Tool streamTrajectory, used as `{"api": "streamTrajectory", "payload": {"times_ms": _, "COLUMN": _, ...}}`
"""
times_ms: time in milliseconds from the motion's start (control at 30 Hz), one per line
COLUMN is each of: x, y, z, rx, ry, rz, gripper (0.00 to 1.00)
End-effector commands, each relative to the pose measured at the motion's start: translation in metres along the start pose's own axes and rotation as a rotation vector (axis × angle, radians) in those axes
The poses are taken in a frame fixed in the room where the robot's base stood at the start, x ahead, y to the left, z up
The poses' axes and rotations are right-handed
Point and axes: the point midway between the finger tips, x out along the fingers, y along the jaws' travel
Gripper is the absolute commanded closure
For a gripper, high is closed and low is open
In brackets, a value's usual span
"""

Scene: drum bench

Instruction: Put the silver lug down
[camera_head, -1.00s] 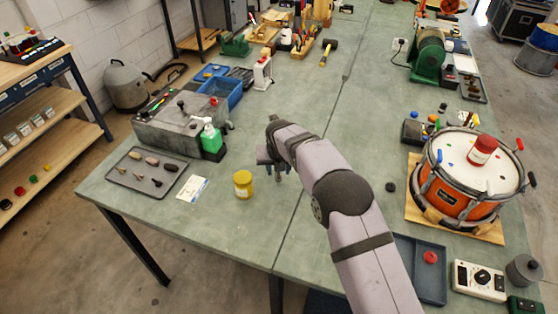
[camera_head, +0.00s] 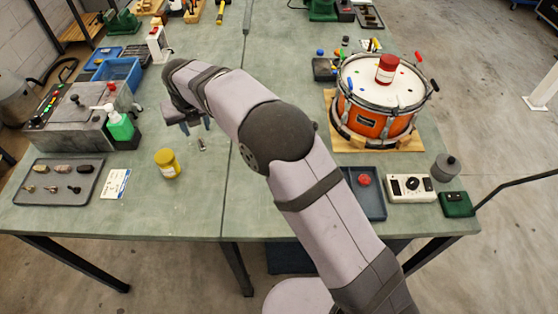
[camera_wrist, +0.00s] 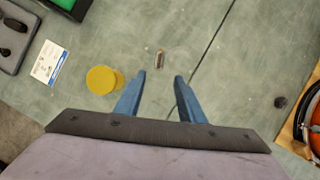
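The silver lug (camera_head: 201,145) lies on the green bench top, just right of the yellow-lidded jar. In the wrist view the lug (camera_wrist: 160,60) is small and lies ahead of the fingertips, apart from them. My gripper (camera_head: 196,125) is above the bench, close to the lug and behind it in the head view. In the wrist view its two blue fingers (camera_wrist: 160,77) are spread with nothing between them. The arm partly hides the gripper in the head view.
The yellow jar (camera_head: 167,163) stands left of the lug, with a white card (camera_head: 116,184) and a tray of small parts (camera_head: 57,182) beyond. An orange drum (camera_head: 378,95) stands at the right. Bench around the lug is clear.

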Motion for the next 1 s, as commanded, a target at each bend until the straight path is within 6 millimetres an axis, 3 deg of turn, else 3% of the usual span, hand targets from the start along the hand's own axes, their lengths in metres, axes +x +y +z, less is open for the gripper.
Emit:
{"api": "streamTrajectory", "payload": {"times_ms": 133, "x": -0.004, "y": -0.017, "z": -0.005, "rx": 0.113, "ry": 0.012, "rz": -0.009, "gripper": 0.64}}
{"api": "streamTrajectory", "payload": {"times_ms": 233, "x": -0.010, "y": -0.041, "z": -0.015, "rx": 0.286, "ry": 0.030, "rz": -0.025, "gripper": 0.64}}
{"api": "streamTrajectory", "payload": {"times_ms": 467, "x": -0.034, "y": -0.121, "z": -0.064, "rx": 0.931, "ry": 0.077, "rz": -0.099, "gripper": 0.64}}
{"api": "streamTrajectory", "payload": {"times_ms": 700, "x": -0.063, "y": -0.192, "z": -0.145, "rx": 1.702, "ry": 0.094, "rz": -0.220, "gripper": 0.64}}
{"api": "streamTrajectory", "payload": {"times_ms": 1000, "x": -0.097, "y": -0.240, "z": -0.269, "rx": 2.649, "ry": 0.033, "rz": -0.426, "gripper": 0.64}}
